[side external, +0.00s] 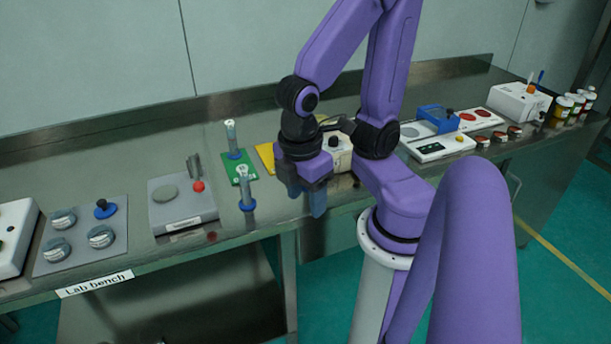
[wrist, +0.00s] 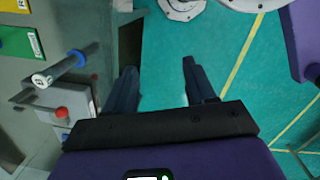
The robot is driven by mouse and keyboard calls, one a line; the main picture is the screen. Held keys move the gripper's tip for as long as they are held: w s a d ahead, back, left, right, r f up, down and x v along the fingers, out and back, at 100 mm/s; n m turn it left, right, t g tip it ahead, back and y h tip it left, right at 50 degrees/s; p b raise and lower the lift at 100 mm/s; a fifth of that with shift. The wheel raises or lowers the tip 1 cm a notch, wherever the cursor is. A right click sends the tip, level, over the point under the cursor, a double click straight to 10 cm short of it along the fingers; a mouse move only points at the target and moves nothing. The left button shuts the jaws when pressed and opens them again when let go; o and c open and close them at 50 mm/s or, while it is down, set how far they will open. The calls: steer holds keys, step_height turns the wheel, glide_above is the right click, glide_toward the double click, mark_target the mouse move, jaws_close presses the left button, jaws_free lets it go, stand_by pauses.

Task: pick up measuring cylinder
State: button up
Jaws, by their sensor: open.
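Two clear measuring cylinders with blue bases stand upright on the lab bench. The nearer measuring cylinder (side external: 245,187) is by the bench's front edge; in the wrist view it shows at the left (wrist: 62,67). The farther measuring cylinder (side external: 231,137) stands on a green mat (side external: 241,169), which also shows in the wrist view (wrist: 18,42). My gripper (side external: 306,200) is open and empty, pointing down to the right of the nearer cylinder and apart from it. In the wrist view its two fingers (wrist: 158,82) have only the green floor between them.
A grey device with a red knob (side external: 180,204) is left of the cylinders; a panel with round dials (side external: 82,238) is farther left. A yellow mat (side external: 265,155) lies behind my gripper. A blue tray (side external: 437,118) and a white box (side external: 518,103) are at the right.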

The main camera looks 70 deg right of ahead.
steer(key=w+d+f+n+h, duration=0.2)
steer(key=w+f+n+h, duration=0.15)
steer(key=f+h, duration=0.35)
steer(key=w+d+f+n+h, duration=0.25)
steer(key=w+f+h, duration=0.25)
steer(key=h, duration=0.5)
steer(key=shift+m, duration=0.4)
steer(key=d, duration=1.2)
steer(key=shift+d, duration=0.2)
steer(key=shift+s+d+r, duration=0.1)
steer(key=shift+d, duration=1.25)
steer(key=shift+s+d, duration=0.1)
steer(key=shift+d, duration=1.25)
jaws_close()
